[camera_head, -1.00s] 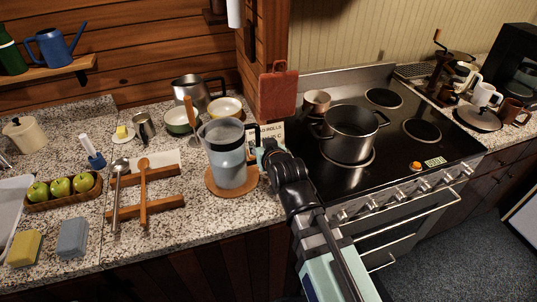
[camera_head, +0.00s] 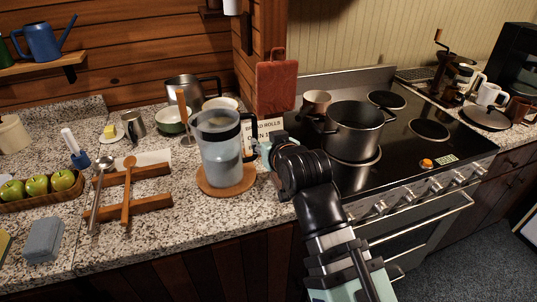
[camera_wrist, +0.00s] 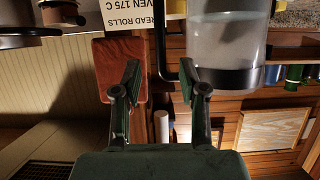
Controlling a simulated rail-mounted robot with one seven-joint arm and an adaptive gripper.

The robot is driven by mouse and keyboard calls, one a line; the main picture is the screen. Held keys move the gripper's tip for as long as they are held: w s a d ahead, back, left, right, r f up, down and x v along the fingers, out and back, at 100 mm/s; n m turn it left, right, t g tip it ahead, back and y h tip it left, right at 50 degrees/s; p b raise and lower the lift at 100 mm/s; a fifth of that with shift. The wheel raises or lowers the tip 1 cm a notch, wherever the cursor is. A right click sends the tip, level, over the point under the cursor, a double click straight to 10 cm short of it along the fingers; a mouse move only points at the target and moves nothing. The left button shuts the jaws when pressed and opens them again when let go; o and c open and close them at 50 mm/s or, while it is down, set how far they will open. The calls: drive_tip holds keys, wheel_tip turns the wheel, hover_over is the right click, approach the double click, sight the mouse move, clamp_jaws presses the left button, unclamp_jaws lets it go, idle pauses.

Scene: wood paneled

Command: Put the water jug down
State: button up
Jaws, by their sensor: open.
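The water jug (camera_head: 221,148), clear with a dark rim and a black handle (camera_head: 251,135), stands upright on a round wooden mat (camera_head: 226,179) on the counter. My gripper (camera_head: 262,152) is just right of the handle, with its fingers open. In the wrist view, which looks inverted, the jug (camera_wrist: 228,45) is at upper right. Its handle (camera_wrist: 158,48) shows beyond and between the two spread fingertips of my gripper (camera_wrist: 160,75). The fingers do not appear to press on the handle.
A stove with a steel pot (camera_head: 353,130) is right of my gripper. A recipe card (camera_head: 268,130) and a red board (camera_head: 276,88) stand behind it. Spoons on a wooden rack (camera_head: 140,206) lie left of the jug. Bowls and a metal pitcher (camera_head: 184,92) are behind.

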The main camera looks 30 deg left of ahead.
drive_tip(key=shift+b+v, duration=0.3)
drive_tip(key=shift+v, duration=0.5)
